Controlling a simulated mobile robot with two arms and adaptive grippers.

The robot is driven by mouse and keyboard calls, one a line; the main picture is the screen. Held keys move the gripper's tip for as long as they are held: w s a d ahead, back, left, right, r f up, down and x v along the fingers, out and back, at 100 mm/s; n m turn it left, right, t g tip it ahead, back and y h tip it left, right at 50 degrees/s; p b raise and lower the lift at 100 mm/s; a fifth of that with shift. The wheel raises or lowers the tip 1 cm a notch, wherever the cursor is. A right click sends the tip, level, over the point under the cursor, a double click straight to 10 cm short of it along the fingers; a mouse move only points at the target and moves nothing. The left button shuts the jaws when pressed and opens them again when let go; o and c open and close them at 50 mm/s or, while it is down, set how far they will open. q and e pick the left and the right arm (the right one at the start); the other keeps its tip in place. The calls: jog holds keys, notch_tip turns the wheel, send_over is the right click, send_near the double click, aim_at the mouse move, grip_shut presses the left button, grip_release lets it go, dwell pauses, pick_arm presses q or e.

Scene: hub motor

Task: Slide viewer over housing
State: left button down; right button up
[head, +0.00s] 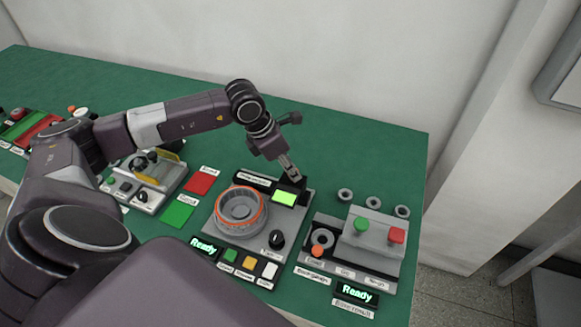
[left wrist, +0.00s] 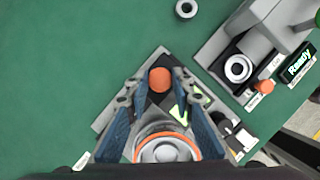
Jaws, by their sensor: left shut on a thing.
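The housing (head: 241,208) is a grey round part with an orange ring, seated on a grey station plate. It also shows at the bottom of the left wrist view (left wrist: 165,148), partly hidden by my fingers. The viewer appears to be the black part with a lit green screen (head: 285,197), at the plate's far right, beside the housing and not over it. My left gripper (head: 293,176) is at the viewer's top. In the left wrist view its fingers are closed around an orange-red round knob (left wrist: 160,79), apparently the viewer's. My right gripper is not in view.
A dark knob (head: 277,240) and several coloured buttons sit on the plate's near side. A grey station (head: 358,240) with green and red knobs stands to the right, with loose rings behind it. Red (head: 201,181) and green pads lie left. The green table behind is clear.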

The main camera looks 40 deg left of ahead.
pick_arm(q)
jog(key=shift+a, duration=0.1)
jog(key=shift+a+f, duration=0.1)
jog(key=shift+a, duration=0.2)
jog(key=s+a+b, duration=0.2)
jog(key=a+b, duration=0.3)
jog(key=a, duration=0.5)
jog(key=shift+s+a+r+b, duration=0.2)
jog(key=shift+s+b, duration=0.1)
jog(key=shift+b, duration=0.1)
jog(key=c, duration=1.7)
grip_release()
jog(key=shift+s+a, duration=0.1)
jog(key=shift+o, duration=0.2)
